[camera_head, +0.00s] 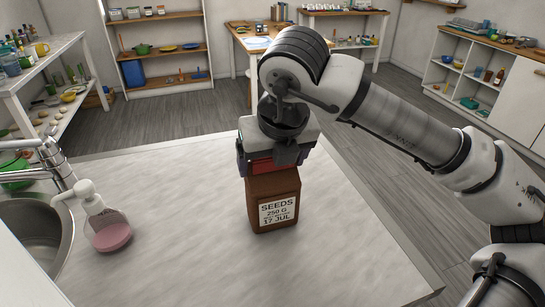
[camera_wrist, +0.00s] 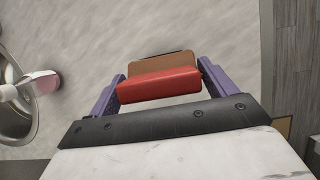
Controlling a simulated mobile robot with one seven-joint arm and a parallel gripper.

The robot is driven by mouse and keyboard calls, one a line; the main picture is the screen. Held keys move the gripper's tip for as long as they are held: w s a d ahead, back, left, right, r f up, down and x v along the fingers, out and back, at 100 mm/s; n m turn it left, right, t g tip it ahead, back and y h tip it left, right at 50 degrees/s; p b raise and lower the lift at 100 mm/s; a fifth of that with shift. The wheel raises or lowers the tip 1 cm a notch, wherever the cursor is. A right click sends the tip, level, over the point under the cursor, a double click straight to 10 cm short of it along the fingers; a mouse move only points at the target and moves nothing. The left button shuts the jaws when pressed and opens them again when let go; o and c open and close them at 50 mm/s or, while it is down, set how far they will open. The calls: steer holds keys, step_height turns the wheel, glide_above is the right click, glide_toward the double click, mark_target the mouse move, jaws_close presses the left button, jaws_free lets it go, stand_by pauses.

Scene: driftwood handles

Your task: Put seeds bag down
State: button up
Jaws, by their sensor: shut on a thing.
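The seeds bag (camera_head: 272,199) is brown with a red top and a white label reading "SEEDS 250 G 17 JUL". It is upright at the middle of the pale counter (camera_head: 190,262). My gripper (camera_head: 270,165) is above it, shut on its red top. In the wrist view, the purple fingers of my gripper (camera_wrist: 160,86) stand on either side of the red top, with the brown seeds bag (camera_wrist: 158,65) showing beyond. The bag's base is at or close to the counter surface; I cannot tell if it touches.
A soap dispenser (camera_head: 110,232) with pink liquid stands left, beside the sink (camera_head: 35,235) and tap (camera_head: 50,160). The counter around the bag is clear, with its right edge (camera_head: 385,225) nearby. Shelves (camera_head: 165,60) and tables stand farther back.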

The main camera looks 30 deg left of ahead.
steer(key=shift+f, duration=0.2)
steer(key=o, duration=1.4)
steer(key=shift+r, duration=0.1)
steer(key=shift+c, duration=0.2)
